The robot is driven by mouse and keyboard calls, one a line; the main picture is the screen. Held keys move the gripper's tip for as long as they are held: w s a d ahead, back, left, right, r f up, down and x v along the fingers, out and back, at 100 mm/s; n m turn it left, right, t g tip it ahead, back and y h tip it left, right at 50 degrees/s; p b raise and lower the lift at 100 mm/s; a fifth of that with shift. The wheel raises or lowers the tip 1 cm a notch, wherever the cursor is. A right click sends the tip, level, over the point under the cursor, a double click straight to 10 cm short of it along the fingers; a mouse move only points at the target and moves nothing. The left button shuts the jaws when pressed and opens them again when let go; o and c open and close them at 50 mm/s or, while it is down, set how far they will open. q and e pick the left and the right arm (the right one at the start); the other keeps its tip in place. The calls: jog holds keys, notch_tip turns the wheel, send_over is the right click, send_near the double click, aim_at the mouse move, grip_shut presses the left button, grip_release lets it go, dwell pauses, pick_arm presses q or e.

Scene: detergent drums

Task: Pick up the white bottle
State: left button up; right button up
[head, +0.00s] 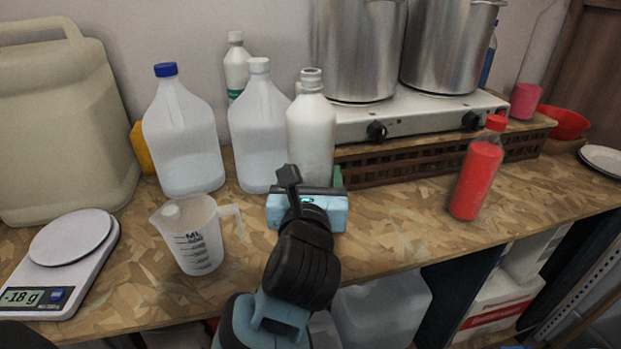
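A white bottle (311,132) stands upright on the wooden worktop near the middle of the head view, in front of the stove. My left gripper (307,207) is directly in front of its lower part, seen from behind. The gripper body and a dark part on it cover the bottle's base. The fingers are hidden, so I cannot tell whether they are open, shut or touching the bottle. My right gripper is not in view.
Translucent jugs (258,130) (181,135) stand left of the bottle, the nearer one close beside it. A measuring cup (196,240) and scale (62,262) are at front left. A stove with pots (415,112) is behind. A red bottle (476,172) stands right; worktop between is clear.

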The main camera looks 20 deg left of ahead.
aim_at(310, 122)
pick_arm(q)
notch_tip(310, 122, up, 8)
jog(key=shift+r+p, duration=0.25)
jog(key=shift+p, duration=0.3)
jog(key=shift+r, duration=0.7)
